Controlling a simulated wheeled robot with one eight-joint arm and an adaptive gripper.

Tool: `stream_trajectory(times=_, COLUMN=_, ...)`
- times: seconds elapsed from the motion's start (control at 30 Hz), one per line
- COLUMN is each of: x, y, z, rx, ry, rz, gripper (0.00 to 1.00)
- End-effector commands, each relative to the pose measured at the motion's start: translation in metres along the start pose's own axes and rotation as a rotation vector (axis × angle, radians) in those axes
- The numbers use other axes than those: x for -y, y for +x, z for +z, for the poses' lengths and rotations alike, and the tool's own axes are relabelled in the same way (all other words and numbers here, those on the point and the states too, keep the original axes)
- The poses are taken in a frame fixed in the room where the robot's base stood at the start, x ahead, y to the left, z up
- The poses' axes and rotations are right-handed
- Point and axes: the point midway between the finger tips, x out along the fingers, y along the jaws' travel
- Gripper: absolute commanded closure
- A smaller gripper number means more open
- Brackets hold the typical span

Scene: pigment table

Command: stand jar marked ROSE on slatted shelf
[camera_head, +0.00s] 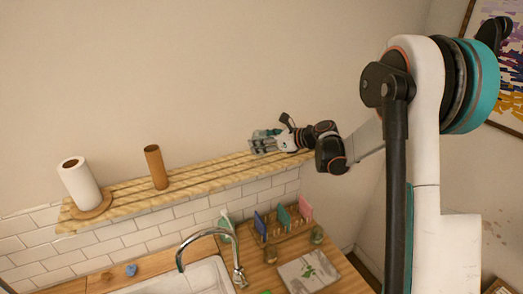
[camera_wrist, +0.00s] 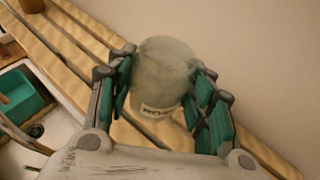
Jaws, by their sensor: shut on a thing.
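My gripper (camera_head: 264,143) is over the right end of the slatted shelf (camera_head: 212,177) in the head view. In the wrist view my gripper (camera_wrist: 165,76) is shut on a pale grey-green jar (camera_wrist: 165,65), with its teal-padded fingers on both sides. The jar has a white label (camera_wrist: 161,110) low on its side; its print is too blurred to read surely. The slatted shelf (camera_wrist: 72,62) runs beneath the jar in the wrist view. I cannot tell whether the jar's base touches the slats. In the head view the jar is mostly hidden by the gripper.
A paper towel roll (camera_head: 80,186) and a brown tube (camera_head: 156,167) stand on the shelf's left part. The shelf between tube and gripper is clear. Below are a tap (camera_head: 205,233), a rack of coloured boards (camera_head: 284,225) and small jars (camera_head: 317,236) on the counter.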

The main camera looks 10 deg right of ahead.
Motion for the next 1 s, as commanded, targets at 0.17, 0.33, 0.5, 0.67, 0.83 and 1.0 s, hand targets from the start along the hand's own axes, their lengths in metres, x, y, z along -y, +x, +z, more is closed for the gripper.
stream_trajectory(times=0.17, x=0.000, y=0.005, z=-0.012, rx=0.000, ry=0.000, rz=0.000, gripper=0.78)
stream_trajectory(times=0.33, x=0.000, y=0.013, z=-0.033, rx=0.000, ry=0.000, rz=0.000, gripper=0.78)
stream_trajectory(times=0.5, x=0.000, y=0.015, z=-0.036, rx=0.000, ry=0.000, rz=0.000, gripper=0.78)
stream_trajectory(times=0.67, x=0.000, y=0.015, z=-0.037, rx=0.000, ry=0.000, rz=0.000, gripper=0.78)
stream_trajectory(times=0.83, x=0.000, y=0.016, z=-0.039, rx=0.000, ry=0.000, rz=0.000, gripper=0.34)
stream_trajectory(times=1.0, x=0.000, y=0.016, z=-0.038, rx=0.000, ry=0.000, rz=0.000, gripper=0.32)
